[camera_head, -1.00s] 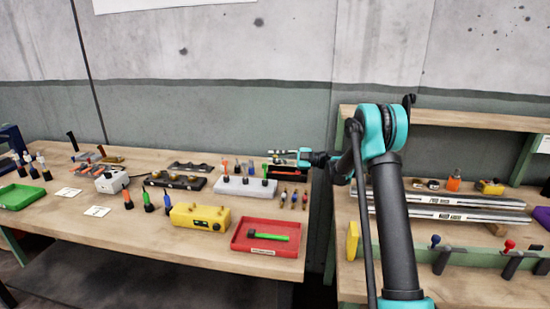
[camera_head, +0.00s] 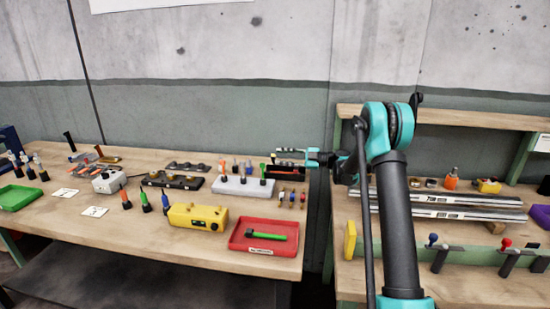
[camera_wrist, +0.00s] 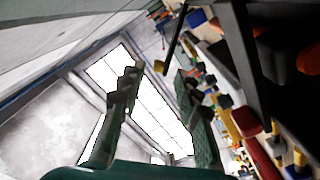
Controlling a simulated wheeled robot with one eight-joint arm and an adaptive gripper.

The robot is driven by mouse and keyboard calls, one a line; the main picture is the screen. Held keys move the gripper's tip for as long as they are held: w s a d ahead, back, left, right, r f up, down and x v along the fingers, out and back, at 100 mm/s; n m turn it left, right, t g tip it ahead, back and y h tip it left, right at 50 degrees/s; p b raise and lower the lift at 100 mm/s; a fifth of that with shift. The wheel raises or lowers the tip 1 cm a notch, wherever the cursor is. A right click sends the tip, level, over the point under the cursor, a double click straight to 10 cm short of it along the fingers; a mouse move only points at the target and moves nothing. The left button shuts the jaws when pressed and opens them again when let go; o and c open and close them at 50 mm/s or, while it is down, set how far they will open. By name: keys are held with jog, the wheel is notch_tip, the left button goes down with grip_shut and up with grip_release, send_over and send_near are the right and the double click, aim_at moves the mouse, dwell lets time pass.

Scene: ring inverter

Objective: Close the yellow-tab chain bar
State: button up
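My gripper (camera_head: 282,156) is above the back right corner of the left bench, its fingers pointing left in the head view. In the wrist view my gripper (camera_wrist: 158,75) has its two dark green fingers spread apart, with nothing between them.
The left bench holds a red tray (camera_head: 264,246) with a green-handled hammer, a yellow box (camera_head: 198,217), a grey block (camera_head: 243,187) and several small upright tools. The right bench holds silver rails (camera_head: 455,213) and a yellow block (camera_head: 350,240). Free wood lies along the left bench's front.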

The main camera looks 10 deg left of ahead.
jog(key=d, duration=0.8)
jog(key=shift+s, duration=0.15)
jog(key=shift+c, duration=0.3)
jog(key=shift+w+r+m, duration=0.1)
jog(key=shift+w+m, duration=0.15)
jog(key=shift+m, duration=0.05)
jog(key=c, duration=0.5)
jog(key=w+r+m, duration=0.1)
jog(key=w+m, duration=0.1)
jog(key=m, duration=0.2)
jog(key=w+r+m+g+h, duration=0.1)
jog(key=w+r+m, duration=0.1)
jog(key=m, duration=0.2)
jog(key=w+r+m+g, duration=0.1)
jog(key=m, duration=0.3)
jog(key=shift+w+d+r+m+h, duration=0.15)
jog(key=shift+w+r+m+h, duration=0.15)
jog(key=shift+w+r, duration=0.1)
grip_shut()
jog(key=s+a+f+m, duration=0.3)
jog(key=a, duration=0.6)
jog(key=shift+s+a+g+h, duration=0.3)
jog(key=shift+a+g, duration=0.1)
